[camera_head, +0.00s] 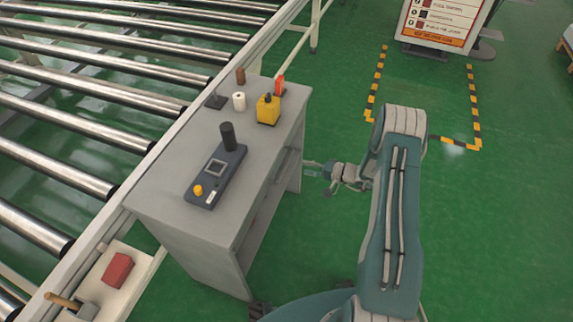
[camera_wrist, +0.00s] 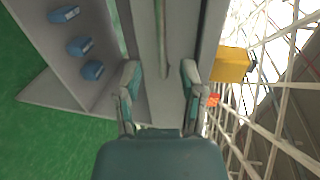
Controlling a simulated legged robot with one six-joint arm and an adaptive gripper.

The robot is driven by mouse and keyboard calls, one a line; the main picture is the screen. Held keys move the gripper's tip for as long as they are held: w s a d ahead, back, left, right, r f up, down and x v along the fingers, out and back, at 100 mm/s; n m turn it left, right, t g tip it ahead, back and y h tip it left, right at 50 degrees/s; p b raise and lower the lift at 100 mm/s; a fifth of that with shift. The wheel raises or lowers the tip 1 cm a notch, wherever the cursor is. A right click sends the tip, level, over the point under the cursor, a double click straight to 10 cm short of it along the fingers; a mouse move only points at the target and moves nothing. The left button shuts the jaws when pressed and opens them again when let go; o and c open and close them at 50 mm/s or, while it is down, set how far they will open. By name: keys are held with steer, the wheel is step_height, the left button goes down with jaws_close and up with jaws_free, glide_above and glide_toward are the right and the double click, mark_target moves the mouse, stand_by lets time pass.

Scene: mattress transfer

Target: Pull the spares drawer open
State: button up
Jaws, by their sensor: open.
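The grey cabinet (camera_head: 225,175) stands in the head view, its open side facing right. In the wrist view a plain grey drawer front (camera_wrist: 147,45) runs up the middle, with a thin bar (camera_wrist: 165,40), seemingly its handle, along it. The drawer looks shut. My gripper (camera_wrist: 160,82) is open, with one finger on each side of the bar. Nothing is visibly held, and I cannot tell whether the fingertips touch the front. In the head view my gripper (camera_head: 310,168) is small, beside the cabinet's right side, below its top.
The cabinet top carries a dark control box (camera_head: 216,178), a yellow block (camera_head: 268,110) and small items. Several blue parts (camera_wrist: 80,46) sit on an open shelf beside the drawer. A roller conveyor (camera_head: 90,110) runs behind on the left.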

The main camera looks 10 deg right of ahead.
mark_target(286, 164)
steer(key=x, duration=0.8)
steer(key=shift+a, duration=0.1)
jaws_close()
